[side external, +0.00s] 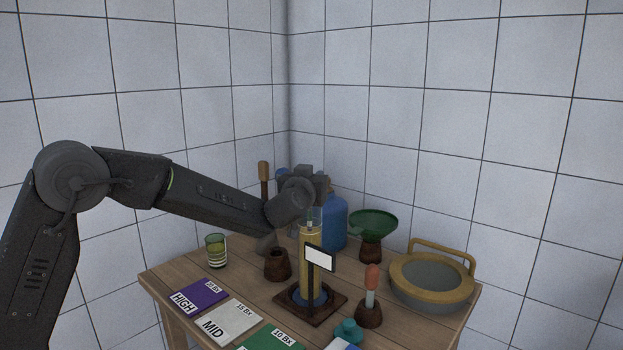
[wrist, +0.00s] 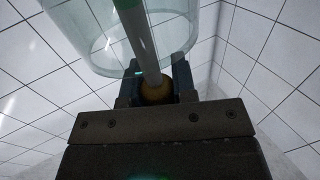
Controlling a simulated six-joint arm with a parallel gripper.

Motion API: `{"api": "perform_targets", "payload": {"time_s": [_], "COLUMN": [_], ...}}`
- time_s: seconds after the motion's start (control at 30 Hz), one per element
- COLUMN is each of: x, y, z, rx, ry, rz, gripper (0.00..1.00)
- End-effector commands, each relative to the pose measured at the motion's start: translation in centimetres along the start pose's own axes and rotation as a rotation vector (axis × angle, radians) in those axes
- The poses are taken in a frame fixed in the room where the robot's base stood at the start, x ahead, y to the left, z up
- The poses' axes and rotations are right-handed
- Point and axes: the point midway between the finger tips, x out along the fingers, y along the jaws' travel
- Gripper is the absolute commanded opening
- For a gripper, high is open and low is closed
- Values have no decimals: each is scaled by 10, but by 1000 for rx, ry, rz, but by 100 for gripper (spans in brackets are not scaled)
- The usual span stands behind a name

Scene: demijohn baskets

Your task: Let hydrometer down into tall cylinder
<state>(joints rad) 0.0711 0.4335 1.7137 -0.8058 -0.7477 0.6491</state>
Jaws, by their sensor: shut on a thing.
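The tall cylinder (side external: 310,268) stands upright on a dark wooden base and holds yellow liquid; its clear upper part is just below and beside my gripper (side external: 308,184). In the wrist view my gripper (wrist: 156,88) is shut on the hydrometer (wrist: 141,38), a pale stem with a green band and an amber part between the jaws. Clear glass (wrist: 85,40) shows behind and around the stem there.
A white sign (side external: 320,257) stands before the cylinder. Around it are a brown pot (side external: 277,265), a striped glass (side external: 216,251), a green funnel (side external: 373,222), a blue bottle (side external: 336,225), an orange-topped dropper (side external: 371,285) and a basin (side external: 432,280). Labelled cards (side external: 199,297) lie in front.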

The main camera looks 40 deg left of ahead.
Motion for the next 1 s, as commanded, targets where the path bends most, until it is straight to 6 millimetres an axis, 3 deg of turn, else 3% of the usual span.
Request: {"api": "perform_targets", "payload": {"time_s": [0.33,0.67,0.77,1.0], "x": [0,-5,-18,-71], "y": [0,0,1,1], "z": [0,-1,-1,-1], "rx": [0,0,-1,0], "ry": [0,1,0,0], "rz": [0,0,1,4], "gripper": [55,55,55,55]}}
